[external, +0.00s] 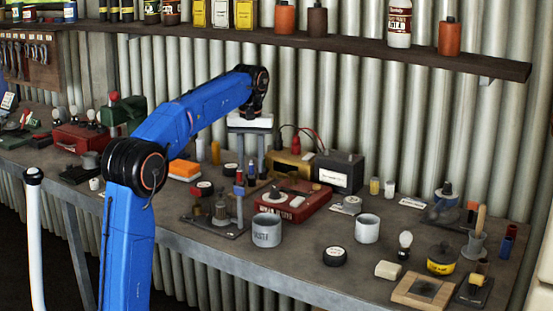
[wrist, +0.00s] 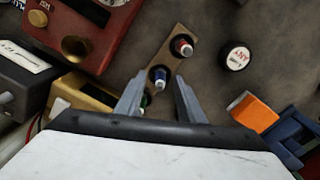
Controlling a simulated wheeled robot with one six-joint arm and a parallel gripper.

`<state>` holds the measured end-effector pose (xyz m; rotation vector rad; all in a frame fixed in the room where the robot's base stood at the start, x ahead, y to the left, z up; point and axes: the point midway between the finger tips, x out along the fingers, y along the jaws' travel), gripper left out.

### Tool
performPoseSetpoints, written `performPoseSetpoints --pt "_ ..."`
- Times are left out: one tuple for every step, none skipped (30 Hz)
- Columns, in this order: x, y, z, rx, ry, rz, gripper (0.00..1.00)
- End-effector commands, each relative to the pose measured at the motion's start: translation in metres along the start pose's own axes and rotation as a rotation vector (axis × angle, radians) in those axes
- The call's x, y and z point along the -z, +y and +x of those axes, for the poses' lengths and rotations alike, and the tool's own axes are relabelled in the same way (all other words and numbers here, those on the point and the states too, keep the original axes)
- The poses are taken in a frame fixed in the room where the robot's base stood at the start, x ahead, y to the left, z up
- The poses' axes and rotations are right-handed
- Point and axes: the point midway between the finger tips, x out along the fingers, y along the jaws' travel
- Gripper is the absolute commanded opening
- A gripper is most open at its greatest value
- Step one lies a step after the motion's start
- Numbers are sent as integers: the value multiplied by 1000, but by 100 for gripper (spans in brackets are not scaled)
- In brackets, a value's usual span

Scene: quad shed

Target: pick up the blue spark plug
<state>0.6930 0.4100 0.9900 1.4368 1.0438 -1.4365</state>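The blue spark plug (wrist: 159,78) stands in the middle of a brown holder strip (wrist: 172,58) in the wrist view. A red spark plug (wrist: 183,47) is in the same strip, and a green one (wrist: 145,100) is partly hidden by my left finger. My gripper (wrist: 160,83) is open and empty, with its fingertips to either side of the blue plug in the picture. In the external view my gripper (external: 251,170) points straight down above the bench; small coloured plug tops show near its fingers. I cannot tell the exact height gap.
A red box (wrist: 105,45) with a brass knob, a yellow block (wrist: 85,95) and a dark battery-like box (wrist: 22,72) lie on the left. A round tin (wrist: 236,57) and an orange sponge-like block (wrist: 252,110) lie on the right. Bare bench separates the strip and tin.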

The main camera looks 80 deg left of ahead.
Motion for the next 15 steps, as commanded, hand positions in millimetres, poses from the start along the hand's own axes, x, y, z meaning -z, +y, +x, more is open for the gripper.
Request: performPoseSetpoints --pt "0 0 1 0 0 0 35" --pt "0 0 1 0 0 0 35" --pt "0 0 1 0 0 0 35" --pt "0 0 0 0 0 0 35" --pt "0 0 0 0 0 0 35" --pt "0 0 0 0 0 0 35" --pt "0 0 0 0 0 0 28" --pt "0 0 0 0 0 0 20" --pt "0 0 0 0 0 0 11" --pt "0 0 0 0 0 0 4" --pt "0 0 0 0 0 0 0" --pt "0 0 0 0 0 0 0" --pt "0 0 0 0 0 0 0" --pt "0 0 0 0 0 0 0" --pt "0 0 0 0 0 0 0"
